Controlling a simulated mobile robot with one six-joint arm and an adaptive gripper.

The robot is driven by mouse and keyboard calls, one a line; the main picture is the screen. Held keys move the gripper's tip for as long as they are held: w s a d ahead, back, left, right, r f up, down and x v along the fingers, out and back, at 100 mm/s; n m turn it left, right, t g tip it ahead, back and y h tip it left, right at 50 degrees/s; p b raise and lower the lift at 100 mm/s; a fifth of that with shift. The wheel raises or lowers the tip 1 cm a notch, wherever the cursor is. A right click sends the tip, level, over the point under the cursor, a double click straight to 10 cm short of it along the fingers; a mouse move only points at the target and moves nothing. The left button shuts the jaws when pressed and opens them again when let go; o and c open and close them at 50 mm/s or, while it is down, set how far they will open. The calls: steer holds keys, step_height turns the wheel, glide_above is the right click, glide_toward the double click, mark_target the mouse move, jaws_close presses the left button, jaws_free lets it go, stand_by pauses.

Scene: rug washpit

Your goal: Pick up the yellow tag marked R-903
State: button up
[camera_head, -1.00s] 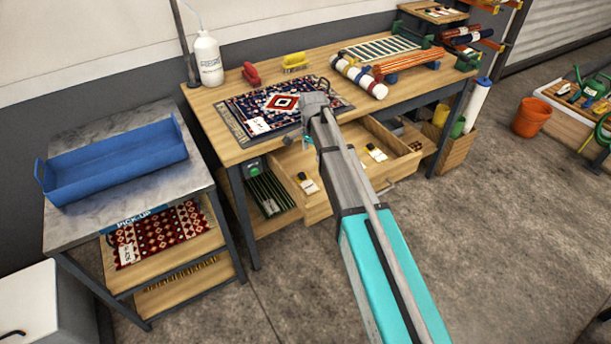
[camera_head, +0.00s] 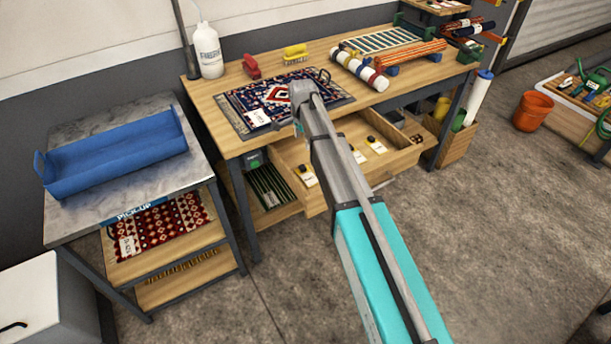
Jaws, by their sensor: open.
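Several small tags with white faces and dark and yellow ends lie in an open wooden drawer (camera_head: 400,168). One tag (camera_head: 308,177) is at the drawer's left end, one (camera_head: 357,156) is just right of my arm, and one (camera_head: 376,145) is further right. Their print is too small to read, so I cannot tell which is R-903. My gripper (camera_head: 298,128) is small in view, above the bench's front edge by the patterned rug, up and left of the tags. It is open and holds nothing visible. My arm hides the middle of the drawer.
The patterned rug (camera_head: 249,97) lies on the wooden bench (camera_head: 217,130), with a red brush (camera_head: 251,67), yellow brush (camera_head: 295,54) and white bottle (camera_head: 207,50) behind. A blue tray (camera_head: 115,158) sits on the side table (camera_head: 85,218) at left. Floor in front is clear.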

steer(key=b, duration=0.7)
glide_above(302, 167)
steer(key=shift+w+d+f, duration=0.1)
steer(key=shift+f, duration=1.75)
steer(key=shift+w+f, duration=0.1)
steer(key=shift+f, duration=1.7)
steer(key=shift+s+f+b, duration=0.1)
steer(key=shift+f+b, duration=2.3)
steer(key=shift+f, duration=0.2)
steer(key=c, duration=0.9)
